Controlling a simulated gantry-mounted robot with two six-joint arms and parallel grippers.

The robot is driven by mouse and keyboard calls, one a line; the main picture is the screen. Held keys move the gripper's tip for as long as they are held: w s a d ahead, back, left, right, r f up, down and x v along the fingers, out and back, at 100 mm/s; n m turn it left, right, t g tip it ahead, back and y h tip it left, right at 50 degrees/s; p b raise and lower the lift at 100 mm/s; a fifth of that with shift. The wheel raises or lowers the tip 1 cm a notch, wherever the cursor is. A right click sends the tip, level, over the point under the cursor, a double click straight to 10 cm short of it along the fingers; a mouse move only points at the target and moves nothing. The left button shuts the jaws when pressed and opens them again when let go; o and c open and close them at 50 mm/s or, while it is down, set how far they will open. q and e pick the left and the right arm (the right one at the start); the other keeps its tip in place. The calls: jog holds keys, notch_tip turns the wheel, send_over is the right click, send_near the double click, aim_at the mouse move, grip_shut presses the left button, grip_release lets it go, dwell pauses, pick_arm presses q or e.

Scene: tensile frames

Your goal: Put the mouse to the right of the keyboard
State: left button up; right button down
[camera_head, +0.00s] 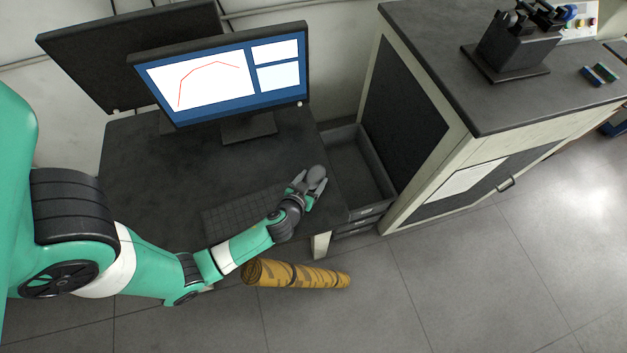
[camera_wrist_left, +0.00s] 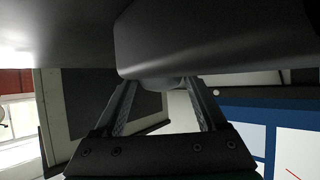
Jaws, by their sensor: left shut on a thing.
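The mouse (camera_head: 317,174) is a small grey rounded shape over the right part of the dark desk, held in my left gripper (camera_head: 305,186). In the left wrist view, the mouse (camera_wrist_left: 205,45) fills much of the top as a large dark shape. The fingers of my left gripper (camera_wrist_left: 163,92) are shut on it. The keyboard (camera_head: 238,208) is dark and low in contrast, lying near the desk's front edge. The gripper and mouse are to its right. My left forearm crosses its right front part and hides some of it. My right gripper is not in view.
A lit monitor (camera_head: 225,75) stands at the back of the desk (camera_head: 150,160), with a dark second screen (camera_head: 110,60) behind. An open drawer (camera_head: 352,180) lies right of the desk, beside a cabinet (camera_head: 400,110). A yellow-brown roll (camera_head: 300,275) lies on the floor in front.

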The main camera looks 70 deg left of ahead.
pick_arm(q)
jog(key=shift+f+b, duration=0.2)
jog(key=shift+b, duration=0.1)
jog(key=o, duration=1.3)
jog(key=shift+r, duration=0.1)
jog(key=shift+r, duration=0.1)
jog(key=shift+r+p, duration=0.25)
jog(key=shift+p, duration=0.2)
jog(key=p+v, duration=0.1)
jog(key=v, duration=0.7)
jog(key=shift+d, duration=0.2)
jog(key=p+v, duration=0.1)
jog(key=p, duration=0.1)
jog(key=p+v, duration=0.2)
jog(key=p, duration=0.1)
jog(key=shift+a+r, duration=0.1)
jog(key=shift+r, duration=0.2)
jog(key=shift+s, duration=0.15)
jog(key=shift+s+f, duration=0.15)
